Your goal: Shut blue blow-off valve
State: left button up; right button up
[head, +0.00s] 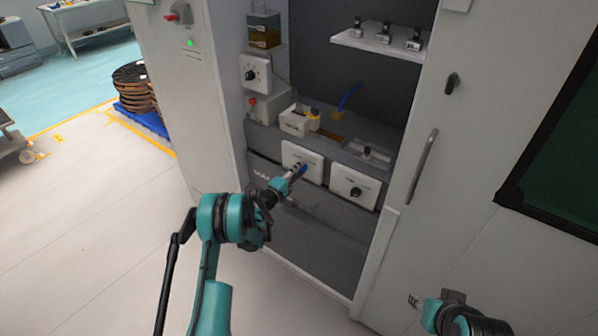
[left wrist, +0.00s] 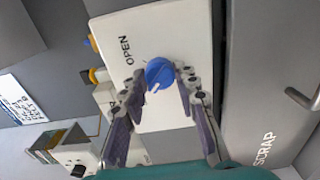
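A blue knob (left wrist: 158,73) sits on a white panel (left wrist: 125,35) with the word OPEN printed beside it. In the head view the panel (head: 293,152) is in the cabinet's lower front, and part of the blue knob (head: 304,169) shows at my left gripper (head: 296,176). In the left wrist view the left gripper (left wrist: 160,84) is open, its fingertips on either side of the knob; contact is unclear. A blue lever (head: 348,97) on a brass-coloured block stands on the shelf behind. My right gripper (head: 416,301) is at the bottom right, its opening unclear.
A second white panel with a black knob (head: 354,191) is to the right. A white box (head: 297,121) stands on the ledge above. A SCRAP-labelled grey front (left wrist: 255,100) lies beside the panel. The cabinet door with its long handle (head: 423,167) is at the right.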

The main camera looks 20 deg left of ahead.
pick_arm(q)
jog(key=o, duration=0.4)
jog(key=shift+o, duration=0.2)
jog(key=shift+s+a, duration=0.1)
jog(key=v, duration=1.1)
jog(key=shift+s, duration=0.4)
jog(key=shift+a, duration=0.1)
